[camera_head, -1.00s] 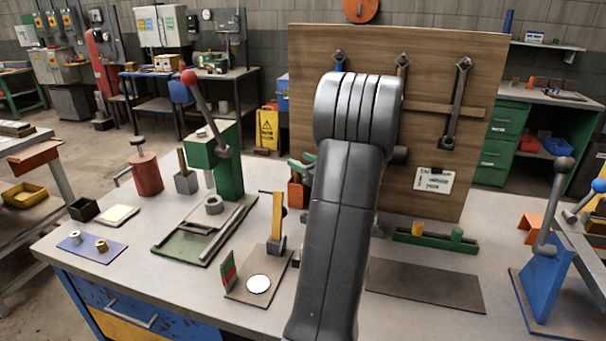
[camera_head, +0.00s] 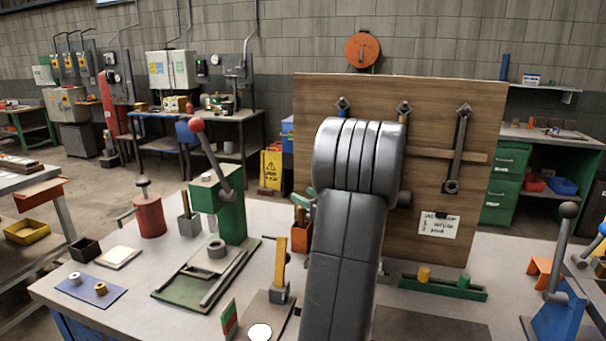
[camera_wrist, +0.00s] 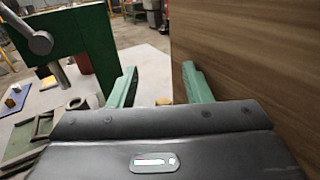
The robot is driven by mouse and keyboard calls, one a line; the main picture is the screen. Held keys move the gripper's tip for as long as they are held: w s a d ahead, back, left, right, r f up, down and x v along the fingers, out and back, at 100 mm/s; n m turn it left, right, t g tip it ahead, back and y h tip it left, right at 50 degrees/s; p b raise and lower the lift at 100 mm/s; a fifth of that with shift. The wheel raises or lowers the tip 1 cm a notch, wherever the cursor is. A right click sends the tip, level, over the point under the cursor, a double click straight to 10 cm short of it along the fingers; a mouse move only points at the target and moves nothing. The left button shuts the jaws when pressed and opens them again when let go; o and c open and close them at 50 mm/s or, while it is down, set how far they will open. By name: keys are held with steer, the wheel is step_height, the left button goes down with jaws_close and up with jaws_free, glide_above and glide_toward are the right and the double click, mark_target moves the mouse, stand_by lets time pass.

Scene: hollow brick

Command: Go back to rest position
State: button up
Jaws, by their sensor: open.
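My gripper (camera_wrist: 159,72) shows in the wrist view with its two green fingers apart and nothing between them. The wooden board (camera_wrist: 245,50) rises close beside the right finger, and the green press (camera_wrist: 88,45) stands to the left. I cannot tell if the right finger touches the board. In the head view my grey arm stands upright in the middle, in front of the wooden board (camera_head: 395,97). It hides most of the gripper; only a bit of green shows at its left edge.
The workbench (camera_head: 150,262) holds the green press (camera_head: 230,215) with its red-knobbed lever, a red can (camera_head: 149,216), a blue mat (camera_head: 92,290) and a green rack (camera_head: 442,289). A blue lever tool (camera_head: 560,308) stands at the right.

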mark_target(303, 217)
step_height(303, 217, down, 8)
steer(key=shift+r, duration=0.3)
steer(key=shift+a+r, duration=0.1)
stand_by(0.3)
